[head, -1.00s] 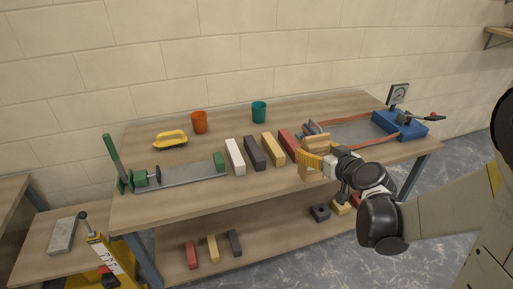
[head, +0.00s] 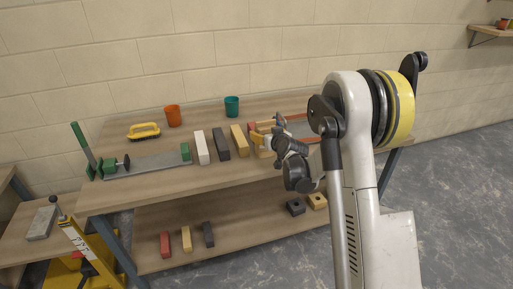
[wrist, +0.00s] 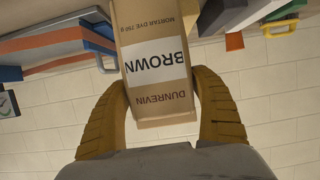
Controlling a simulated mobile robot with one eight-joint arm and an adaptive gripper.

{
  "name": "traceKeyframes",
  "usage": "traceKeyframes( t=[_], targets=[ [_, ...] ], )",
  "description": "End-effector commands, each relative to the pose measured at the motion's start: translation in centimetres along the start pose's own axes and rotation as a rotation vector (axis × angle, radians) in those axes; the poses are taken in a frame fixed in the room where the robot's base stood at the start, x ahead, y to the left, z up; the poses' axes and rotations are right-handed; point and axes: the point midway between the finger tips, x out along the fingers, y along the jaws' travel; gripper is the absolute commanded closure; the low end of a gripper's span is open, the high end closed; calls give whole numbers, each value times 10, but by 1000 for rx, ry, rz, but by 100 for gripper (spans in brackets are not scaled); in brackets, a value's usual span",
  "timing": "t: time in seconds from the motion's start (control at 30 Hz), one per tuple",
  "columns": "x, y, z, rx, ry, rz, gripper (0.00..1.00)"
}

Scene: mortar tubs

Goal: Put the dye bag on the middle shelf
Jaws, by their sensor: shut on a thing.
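The dye bag (wrist: 158,70) is a tan, box-like pack with a white label reading BROWN, upside down in the wrist view. My gripper (wrist: 160,105) is shut on it, with one yellow finger on each side near one end. In the head view my gripper (head: 265,140) is over the right half of the workbench, beside the bricks, and the bag is small and partly hidden there. A wooden wall shelf (head: 486,34) shows at the upper right edge, largely cut off. I cannot tell whether it is the middle shelf.
The workbench (head: 115,197) carries a row of bricks, a green clamp rig (head: 150,163), a yellow brush (head: 144,131), an orange cup (head: 173,116) and a teal cup (head: 232,106). Several blocks lie on its lower board (head: 225,252). Open floor (head: 450,190) is at the right.

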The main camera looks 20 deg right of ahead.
Motion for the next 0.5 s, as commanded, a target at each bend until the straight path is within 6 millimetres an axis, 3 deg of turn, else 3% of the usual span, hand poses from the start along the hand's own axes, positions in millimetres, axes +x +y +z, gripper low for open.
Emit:
traceKeyframes(
  t=[0.13, 0.33, 0.5],
  targets=[
    [21, -14, 8, -1, 1, -1, 66],
    [30, -19, 12, 1, 1, 1, 66],
    [37, -19, 34, 1, 1, 1, 66]
  ],
)
